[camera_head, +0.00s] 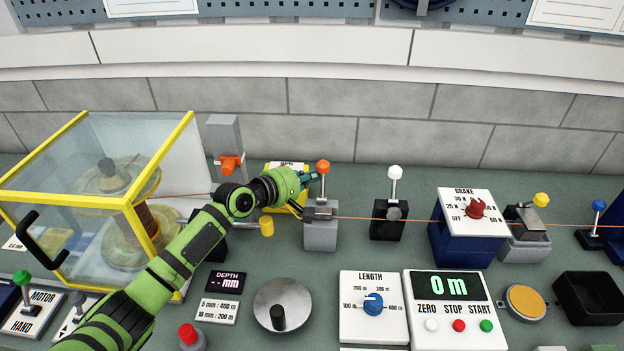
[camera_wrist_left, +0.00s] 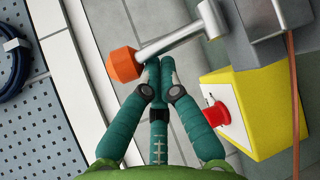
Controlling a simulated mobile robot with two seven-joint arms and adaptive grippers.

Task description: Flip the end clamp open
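The clamp at my left gripper (camera_head: 312,178) is a grey block (camera_head: 320,235) with a metal lever and an orange knob (camera_head: 323,166). In the head view the lever stands about upright, and a copper wire (camera_head: 355,219) runs at the block. In the left wrist view the lever (camera_wrist_left: 175,43) with its orange knob (camera_wrist_left: 123,64) crosses just beyond my fingertips. My left gripper (camera_wrist_left: 159,66) has its fingertips together, beside the lever near the knob. Whether they touch it is unclear. No label names this clamp. My right gripper is out of view.
A black block with a white-knobbed lever (camera_head: 390,222) stands to the right. The yellow-framed guard (camera_head: 186,135) is at left. A crank disc (camera_head: 282,300) and the length panel (camera_head: 352,320) lie in front.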

